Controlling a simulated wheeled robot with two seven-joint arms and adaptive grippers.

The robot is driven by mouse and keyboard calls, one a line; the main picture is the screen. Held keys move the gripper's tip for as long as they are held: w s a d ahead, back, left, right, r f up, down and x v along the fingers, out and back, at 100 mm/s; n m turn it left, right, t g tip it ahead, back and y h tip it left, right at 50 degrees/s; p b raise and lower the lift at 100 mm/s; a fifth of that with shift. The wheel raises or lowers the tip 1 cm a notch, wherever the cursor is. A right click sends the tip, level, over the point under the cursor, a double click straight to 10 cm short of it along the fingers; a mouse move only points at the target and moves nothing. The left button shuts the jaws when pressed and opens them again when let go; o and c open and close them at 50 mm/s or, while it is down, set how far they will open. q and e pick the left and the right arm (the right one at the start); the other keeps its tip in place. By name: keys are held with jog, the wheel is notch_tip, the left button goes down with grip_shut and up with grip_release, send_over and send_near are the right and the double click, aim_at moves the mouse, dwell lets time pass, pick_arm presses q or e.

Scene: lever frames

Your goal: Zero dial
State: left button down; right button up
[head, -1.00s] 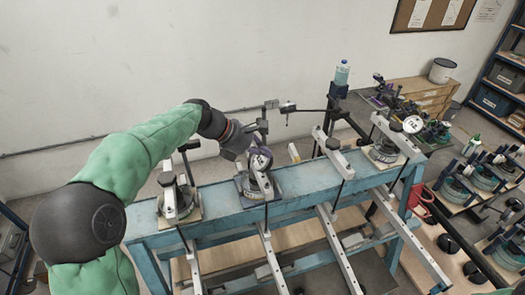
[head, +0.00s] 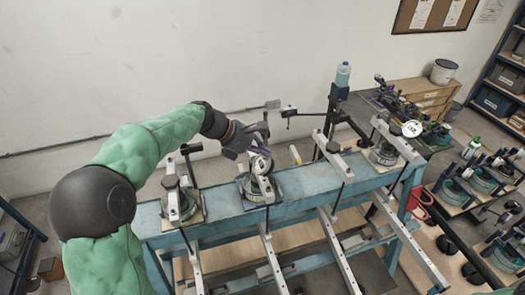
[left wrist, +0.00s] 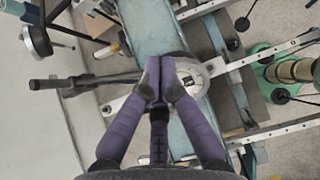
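A lever frame unit with a round white dial (head: 260,165) stands in the middle of the blue bench (head: 225,215). My left gripper (head: 258,146) is just behind and above this dial in the head view. In the left wrist view, the purple fingers of my left gripper (left wrist: 160,74) come together at the tips, with no object visible between them. The pale dial (left wrist: 190,76) shows just right of the fingertips, partly hidden by them. I cannot tell whether the fingers touch it. My right gripper is not in view.
A dark post with a horizontal arm (head: 335,110) rises behind the bench. Long metal levers (head: 340,248) project from the front.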

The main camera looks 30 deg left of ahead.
pick_arm(q)
jog(key=shift+w+a+f, duration=0.1)
jog(key=shift+w+f, duration=0.05)
jog(key=shift+f, duration=0.05)
jog(key=shift+w+a+f+p, duration=0.15)
jog(key=shift+a+p, duration=0.1)
jog(key=shift+p, duration=0.25)
jog(key=shift+w+a+f, duration=0.1)
jog(key=shift+a, duration=0.05)
dwell(0.4)
